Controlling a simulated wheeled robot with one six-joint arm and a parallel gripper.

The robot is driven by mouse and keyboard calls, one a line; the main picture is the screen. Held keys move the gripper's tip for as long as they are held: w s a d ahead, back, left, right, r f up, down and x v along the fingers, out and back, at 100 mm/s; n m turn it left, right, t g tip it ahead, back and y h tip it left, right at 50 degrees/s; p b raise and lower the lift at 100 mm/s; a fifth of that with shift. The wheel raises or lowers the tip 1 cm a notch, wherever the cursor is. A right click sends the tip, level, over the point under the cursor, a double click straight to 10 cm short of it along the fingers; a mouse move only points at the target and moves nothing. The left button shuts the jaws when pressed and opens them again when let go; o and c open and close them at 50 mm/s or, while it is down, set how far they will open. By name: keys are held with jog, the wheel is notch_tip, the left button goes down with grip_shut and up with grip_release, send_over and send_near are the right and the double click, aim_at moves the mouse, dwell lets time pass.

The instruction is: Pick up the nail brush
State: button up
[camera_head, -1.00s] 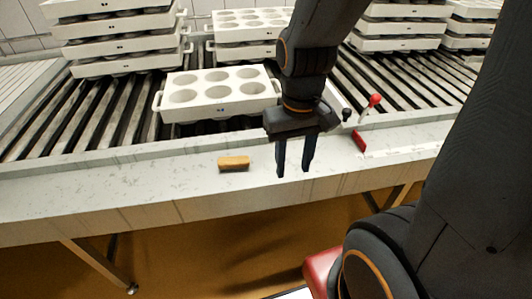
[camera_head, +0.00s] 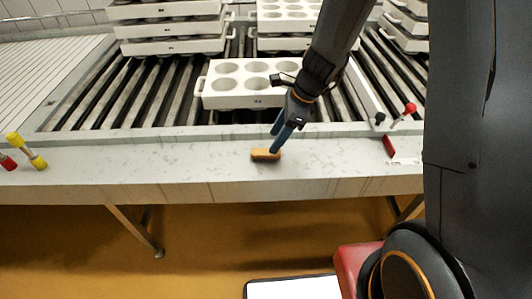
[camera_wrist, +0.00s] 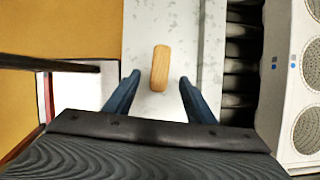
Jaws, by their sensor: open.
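The nail brush (camera_head: 265,154) is a small tan wooden block lying on the pale ledge in front of the rollers. It also shows in the wrist view (camera_wrist: 160,68), lengthwise and centred between the fingers, a little beyond their tips. My gripper (camera_head: 277,141) is open and empty, its blue-grey fingers pointing down at the right end of the brush in the head view. In the wrist view my gripper (camera_wrist: 159,81) has a finger on each side of the brush, with gaps on both sides. The brush's underside is hidden.
A white mould tray (camera_head: 240,101) with round cups stands on the rollers just behind the ledge. A red-knobbed lever (camera_head: 410,108) and a red block (camera_head: 389,146) are to the right. Yellow and red knobs (camera_head: 14,139) stand at the far left. The ledge around the brush is clear.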

aim_at(267, 151)
jog(key=shift+x, duration=3.05)
jog(key=c, duration=1.2)
